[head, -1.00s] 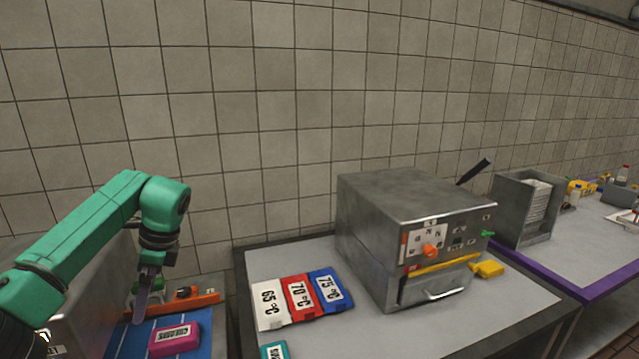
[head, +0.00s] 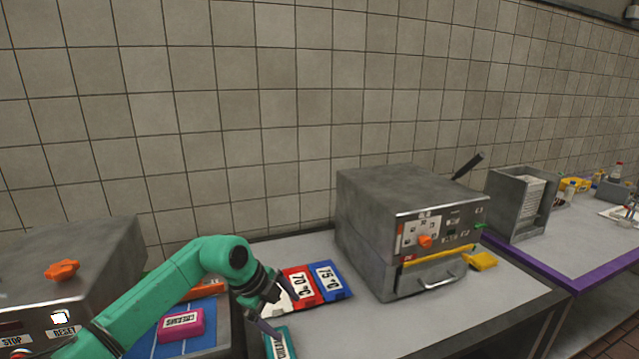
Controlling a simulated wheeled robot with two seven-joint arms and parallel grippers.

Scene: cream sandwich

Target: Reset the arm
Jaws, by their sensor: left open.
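My left arm is green and comes in from the lower left of the head view. My left gripper (head: 276,316) is open and points down to the right. It is over the front left corner of the middle table, close to a teal labelled block (head: 282,343) and the white card (head: 279,302), which it partly covers. I cannot tell whether it touches either. No object shows between its fingers. My right gripper is not in view.
A pink labelled block (head: 181,325) lies on a blue striped mat (head: 205,343). Red (head: 301,284) and blue (head: 328,279) temperature cards lie beside a metal oven (head: 400,235). A metal machine with an orange knob (head: 62,270) stands at the left. A metal holder (head: 518,205) stands right.

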